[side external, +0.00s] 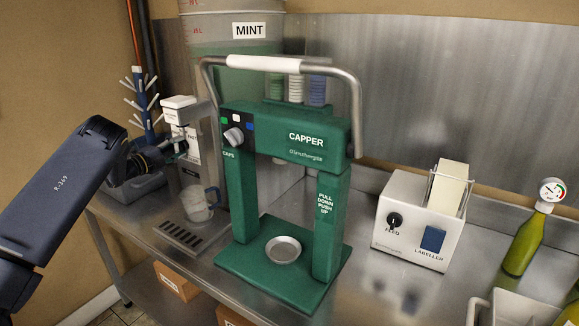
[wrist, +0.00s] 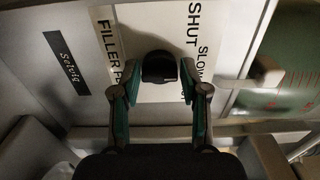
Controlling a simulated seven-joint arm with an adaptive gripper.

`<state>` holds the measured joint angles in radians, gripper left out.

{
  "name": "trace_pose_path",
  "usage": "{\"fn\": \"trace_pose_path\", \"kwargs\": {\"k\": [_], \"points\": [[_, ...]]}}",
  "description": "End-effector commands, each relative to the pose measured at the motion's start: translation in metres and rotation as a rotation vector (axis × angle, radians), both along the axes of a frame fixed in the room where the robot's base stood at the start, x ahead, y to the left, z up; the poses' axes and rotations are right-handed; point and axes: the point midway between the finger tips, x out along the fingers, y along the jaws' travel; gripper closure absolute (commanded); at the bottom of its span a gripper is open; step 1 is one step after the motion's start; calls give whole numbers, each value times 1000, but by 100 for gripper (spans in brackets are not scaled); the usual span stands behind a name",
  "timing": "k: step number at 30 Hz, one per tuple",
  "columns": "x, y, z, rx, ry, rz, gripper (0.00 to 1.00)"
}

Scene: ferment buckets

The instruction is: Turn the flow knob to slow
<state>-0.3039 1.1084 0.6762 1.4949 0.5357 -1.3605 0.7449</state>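The flow knob (wrist: 158,67) is a dark round knob on the filler's white label plate in the wrist view. I cannot clearly read where the knob points. My gripper (wrist: 157,90) is open, with one finger on each side of the knob and visible gaps between knob and fingers. In the side external view my gripper (side external: 176,150) is at the front of the white filler (side external: 190,139), and the knob is hidden there.
A clear jug (side external: 197,207) stands below the filler, by a drip grate (side external: 181,236). The green capper (side external: 290,138) stands close to the right. A bottle tree (side external: 143,101) is behind my gripper. The MINT bucket (side external: 230,62) is above and behind.

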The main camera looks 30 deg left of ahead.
Motion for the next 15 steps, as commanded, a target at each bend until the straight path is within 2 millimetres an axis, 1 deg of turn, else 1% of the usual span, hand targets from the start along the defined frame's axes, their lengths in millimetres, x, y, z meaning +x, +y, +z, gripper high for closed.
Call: {"fn": "trace_pose_path", "kwargs": {"k": [1, 4, 12, 15], "points": [[0, 0, 0, 0, 0, 0, 47], [0, 0, 0, 0, 0, 0, 37], [0, 0, 0, -1, 1, 0, 37], [-6, 0, 0, -1, 2, 1, 37]]}}
